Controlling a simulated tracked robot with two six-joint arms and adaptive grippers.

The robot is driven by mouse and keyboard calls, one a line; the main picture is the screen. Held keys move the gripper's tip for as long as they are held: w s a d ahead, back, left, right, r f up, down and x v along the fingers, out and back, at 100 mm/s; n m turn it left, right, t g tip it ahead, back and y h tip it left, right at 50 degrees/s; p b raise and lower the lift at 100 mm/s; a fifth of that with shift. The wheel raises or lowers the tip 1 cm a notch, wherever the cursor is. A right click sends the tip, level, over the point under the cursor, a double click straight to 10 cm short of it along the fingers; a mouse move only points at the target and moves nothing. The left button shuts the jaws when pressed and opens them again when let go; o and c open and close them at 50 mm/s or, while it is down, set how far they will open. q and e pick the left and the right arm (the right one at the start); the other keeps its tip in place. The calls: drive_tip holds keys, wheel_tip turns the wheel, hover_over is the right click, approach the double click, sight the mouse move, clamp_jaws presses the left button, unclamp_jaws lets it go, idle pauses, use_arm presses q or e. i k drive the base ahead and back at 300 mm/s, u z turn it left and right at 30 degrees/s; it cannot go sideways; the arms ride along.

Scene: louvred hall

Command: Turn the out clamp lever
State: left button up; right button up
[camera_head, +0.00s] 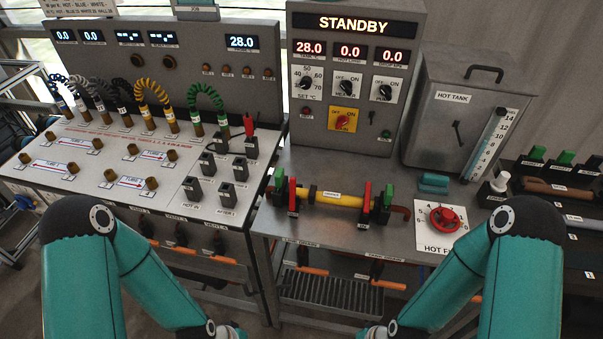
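A yellow tube (338,199) lies across the middle bench between two clamp blocks. The left clamp has an upright red lever (292,195) and a green lever (279,180). The right clamp has an upright red lever (367,195) and a green lever (388,195). The small labels under the clamps are too small to read, so I cannot tell which lever is marked out. My two teal arms reach in from the lower left and lower right, and their far ends leave the bottom edge.
A red round valve (444,218) sits right of the clamps, near a teal block (433,183). The standby control box (352,80) and hot tank (466,110) stand behind. A hose panel (130,160) is on the left. Orange-handled levers (305,269) hang under the bench's front edge.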

sight(293, 180)
drive_tip(key=u, duration=1.1)
drive_tip(key=i, duration=0.15)
drive_tip(key=z, duration=2.75)
drive_tip(key=k, duration=1.55)
drive_tip(key=u, duration=4.1)
drive_tip(key=k, duration=0.1)
drive_tip(key=z, duration=2.35)
drive_tip(key=i, duration=1)
drive_tip(key=z, duration=0.05)
